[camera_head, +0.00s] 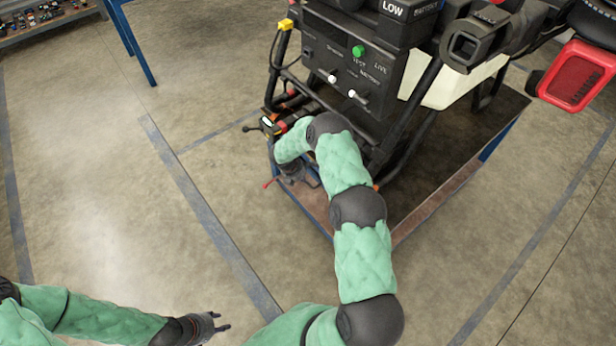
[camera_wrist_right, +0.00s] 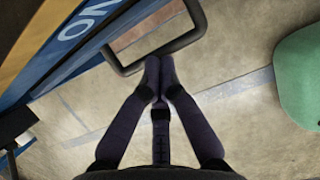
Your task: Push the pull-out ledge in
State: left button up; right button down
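A low blue-framed stand with a brown top (camera_head: 437,203) is under the drone. I cannot clearly make out which part is the pull-out ledge. In the right wrist view, a blue edge with white lettering (camera_wrist_right: 78,40) runs along the upper left, and a dark rectangular loop (camera_wrist_right: 192,38) juts out beside it. My right gripper (camera_head: 288,178) is at the stand's near left side. In the wrist view its fingertips (camera_wrist_right: 158,66) meet at the loop's near bar; I cannot tell whether they touch it. My left gripper (camera_head: 222,322) is low at the left, empty, fingertips apart.
The drone's black control box (camera_head: 345,62) and tube frame rise above the stand, close to my right arm. A red lamp-like part (camera_head: 577,76) is at the right. A shelf (camera_head: 40,22) with small items stands at the far left. The concrete floor to the left is clear.

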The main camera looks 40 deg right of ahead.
jog(key=p+v, duration=0.3)
jog(key=v, duration=0.7)
jog(key=shift+a+r+p, duration=0.15)
jog(key=shift+a+p, duration=0.15)
jog(key=shift+p, duration=0.1)
jog(key=shift+w, duration=0.1)
jog(key=s+a+f+m+y, duration=0.2)
jog(key=s+a+f, duration=0.15)
jog(key=a, duration=0.35)
jog(key=s+a+f+m+y, duration=0.2)
jog(key=s+a, duration=0.3)
jog(key=a, duration=0.1)
jog(key=s+a+m+y, duration=0.2)
jog(key=s+a+m, duration=0.5)
jog(key=s, duration=0.3)
jog(key=s+a+r+m+y, duration=0.1)
jog(key=s+a+m+y, duration=0.1)
jog(key=s+a+m, duration=0.6)
jog(key=shift+s+a+m, duration=0.2)
jog(key=shift+s+m, duration=0.7)
jog(key=shift+s, duration=0.15)
jog(key=shift+r, duration=0.1)
